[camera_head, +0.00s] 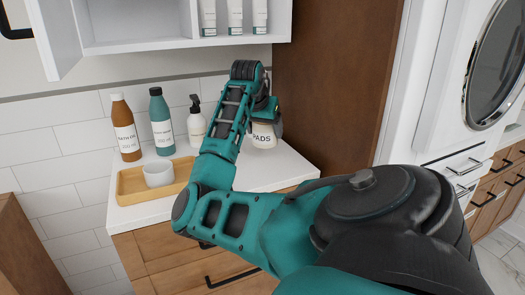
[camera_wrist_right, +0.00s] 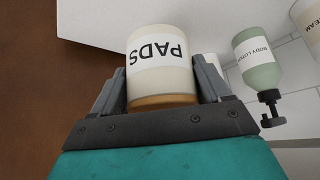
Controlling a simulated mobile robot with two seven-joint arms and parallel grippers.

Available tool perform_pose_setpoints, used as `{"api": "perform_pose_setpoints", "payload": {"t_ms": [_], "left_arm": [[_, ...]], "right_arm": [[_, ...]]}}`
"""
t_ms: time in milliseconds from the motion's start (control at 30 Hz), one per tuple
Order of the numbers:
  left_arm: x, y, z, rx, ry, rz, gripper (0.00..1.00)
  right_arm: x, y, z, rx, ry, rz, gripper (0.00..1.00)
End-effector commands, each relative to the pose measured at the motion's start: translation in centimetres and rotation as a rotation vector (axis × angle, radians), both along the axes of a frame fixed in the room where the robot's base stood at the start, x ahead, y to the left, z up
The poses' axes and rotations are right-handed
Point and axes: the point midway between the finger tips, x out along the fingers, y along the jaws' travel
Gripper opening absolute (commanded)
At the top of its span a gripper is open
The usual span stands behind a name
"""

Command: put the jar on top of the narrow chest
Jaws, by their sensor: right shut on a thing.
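The jar is a pale cylinder with a white PADS label (camera_head: 263,136), over the right part of a white countertop. It shows upside down in the right wrist view (camera_wrist_right: 160,62), with a tan band at its lid end. My right gripper (camera_head: 264,108) is shut on it, with a finger on each side (camera_wrist_right: 160,88). I cannot tell whether the jar's base touches the countertop. The chest with wooden drawer fronts and a white top (camera_head: 268,172) stands below the jar; whether it is the narrow chest I cannot tell. My left gripper is out of view.
On the top's left stand a brown bottle (camera_head: 125,130), a teal bottle (camera_head: 161,125) and a pump bottle (camera_head: 196,124). A wooden tray (camera_head: 131,186) holds a white cup (camera_head: 158,173). A white open cabinet (camera_head: 140,46) hangs above; a brown panel (camera_head: 335,75) stands at right.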

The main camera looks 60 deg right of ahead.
Motion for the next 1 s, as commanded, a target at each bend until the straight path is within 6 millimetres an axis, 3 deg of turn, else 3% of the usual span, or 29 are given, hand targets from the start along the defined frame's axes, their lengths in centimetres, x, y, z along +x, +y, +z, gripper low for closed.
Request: {"api": "perform_pose_setpoints", "payload": {"t_ms": [267,500,867,900,1000], "left_arm": [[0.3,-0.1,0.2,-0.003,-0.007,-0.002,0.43],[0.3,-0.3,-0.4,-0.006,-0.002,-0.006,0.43],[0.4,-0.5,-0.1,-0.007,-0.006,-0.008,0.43],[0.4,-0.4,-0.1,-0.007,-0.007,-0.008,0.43],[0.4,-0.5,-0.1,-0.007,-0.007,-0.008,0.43]], "right_arm": [[0.0,0.0,-2.3,-0.002,-0.001,-0.001,0.19],[0.0,0.0,-5.7,-0.002,0.0,0.001,0.19],[0.0,0.0,-6.0,-0.002,0.0,0.0,0.19],[0.0,0.0,-6.1,0.0,-0.001,0.001,0.78],[0.0,0.0,-6.0,0.0,-0.001,0.001,0.88]]}}
